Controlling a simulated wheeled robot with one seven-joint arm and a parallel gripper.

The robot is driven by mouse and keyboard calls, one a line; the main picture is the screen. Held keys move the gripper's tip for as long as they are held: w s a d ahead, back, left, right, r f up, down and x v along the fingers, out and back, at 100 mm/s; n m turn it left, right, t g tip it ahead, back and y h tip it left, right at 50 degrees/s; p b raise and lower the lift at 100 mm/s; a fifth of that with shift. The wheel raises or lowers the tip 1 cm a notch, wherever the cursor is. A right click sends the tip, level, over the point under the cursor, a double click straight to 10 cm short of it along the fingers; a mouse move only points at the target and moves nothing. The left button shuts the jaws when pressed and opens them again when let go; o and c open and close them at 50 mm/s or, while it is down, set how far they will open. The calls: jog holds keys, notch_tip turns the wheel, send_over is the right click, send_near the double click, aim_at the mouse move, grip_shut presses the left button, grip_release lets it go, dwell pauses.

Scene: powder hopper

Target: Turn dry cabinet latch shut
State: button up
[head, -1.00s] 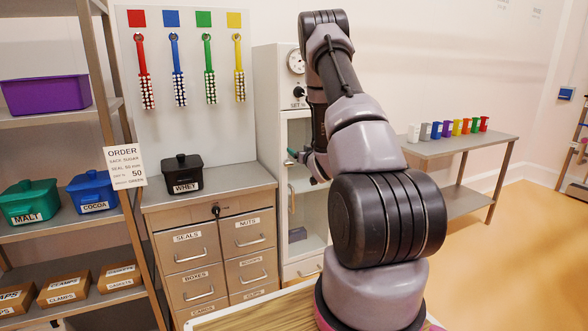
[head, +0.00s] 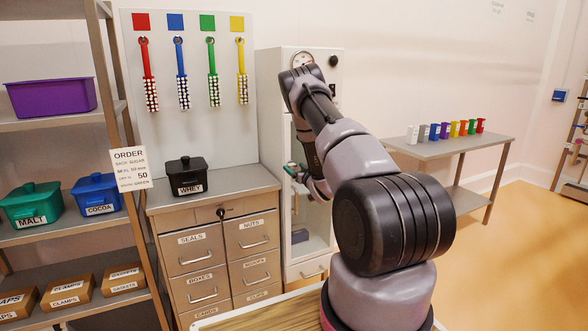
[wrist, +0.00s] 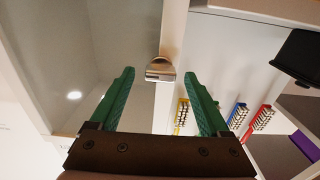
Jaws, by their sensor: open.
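The dry cabinet (head: 268,120) is a tall white cabinet with a gauge on its upper front and a glazed door. In the wrist view, my gripper (wrist: 159,74) is open, with two green fingers spread apart. A small metal latch (wrist: 160,70) sits on the cabinet's pale frame, between and slightly beyond the fingertips. No contact with either finger shows. The latch cannot be made out in the head view. Whether the door is fully closed is unclear.
A drawer cabinet (head: 213,203) with a black WHEY bin (head: 187,177) stands left of the dry cabinet. Brushes hang on a board (head: 225,130) above it. A side table (head: 445,150) with coloured cups stands right. The floor at right is clear.

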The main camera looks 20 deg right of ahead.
jog(key=shift+w, duration=0.65)
jog(key=shift+a, duration=0.1)
grip_shut()
